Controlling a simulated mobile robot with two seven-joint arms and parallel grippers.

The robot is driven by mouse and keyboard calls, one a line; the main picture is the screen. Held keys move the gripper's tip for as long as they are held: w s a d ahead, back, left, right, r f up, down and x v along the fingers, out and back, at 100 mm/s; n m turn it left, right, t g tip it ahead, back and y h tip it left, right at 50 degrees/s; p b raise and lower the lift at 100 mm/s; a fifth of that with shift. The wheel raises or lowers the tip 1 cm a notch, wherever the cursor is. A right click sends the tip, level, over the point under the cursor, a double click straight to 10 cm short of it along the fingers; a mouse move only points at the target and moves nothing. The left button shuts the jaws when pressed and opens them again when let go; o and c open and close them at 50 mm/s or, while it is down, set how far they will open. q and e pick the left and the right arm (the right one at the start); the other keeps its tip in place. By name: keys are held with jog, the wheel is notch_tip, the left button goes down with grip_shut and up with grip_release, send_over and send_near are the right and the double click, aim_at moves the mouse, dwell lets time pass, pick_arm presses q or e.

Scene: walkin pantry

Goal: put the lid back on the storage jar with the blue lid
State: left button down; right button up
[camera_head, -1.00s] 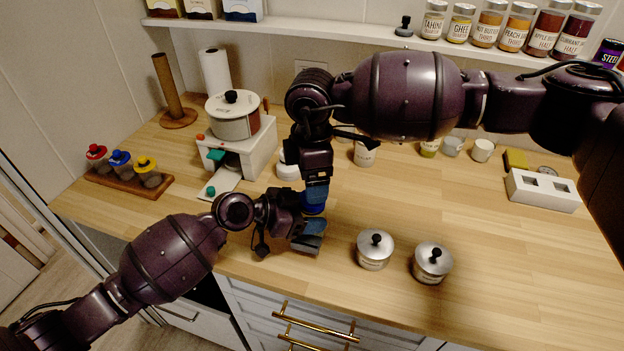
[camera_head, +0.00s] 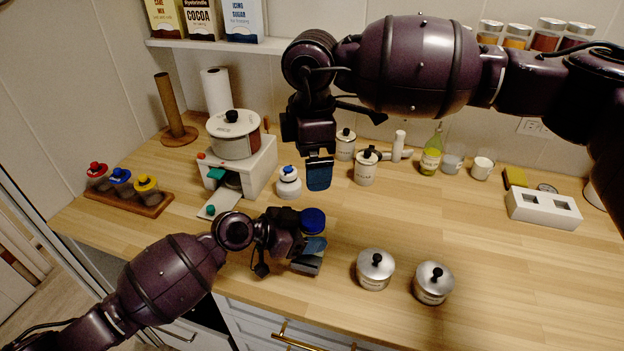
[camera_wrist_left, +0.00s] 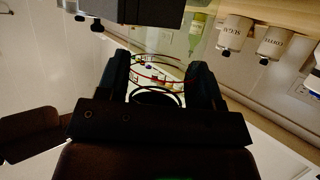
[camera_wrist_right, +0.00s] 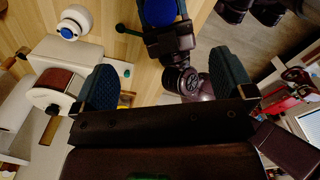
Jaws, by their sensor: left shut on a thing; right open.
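The blue lid (camera_head: 313,221) lies on top of the storage jar, just behind my left gripper's fingers; it also shows at the top of the right wrist view (camera_wrist_right: 160,11). I cannot tell whether it sits fully flat. The clear jar (camera_wrist_left: 157,78) is between the left fingers in the left wrist view; the gripper hides most of it in the head view. My left gripper (camera_head: 309,248) is shut on the jar near the counter's front. My right gripper (camera_head: 319,175) is open and empty, above and apart from the lid.
Two silver-lidded canisters (camera_head: 375,267) (camera_head: 433,281) stand right of the left gripper. A rack of coloured-lid jars (camera_head: 130,198) is at left. The counter's right front is clear.

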jog(key=shift+r, duration=1.65)
pick_arm(q)
jog(key=shift+c, duration=0.9)
grip_release()
jog(key=b+v, duration=0.1)
jog(key=v, duration=0.9)
jog(key=shift+a+r+b, duration=0.25)
jog(key=shift+a+b, duration=0.05)
jog(key=shift+a, duration=0.05)
pick_arm(e)
jog(key=shift+f, duration=1.05)
pick_arm(q)
jog(key=shift+s, duration=0.1)
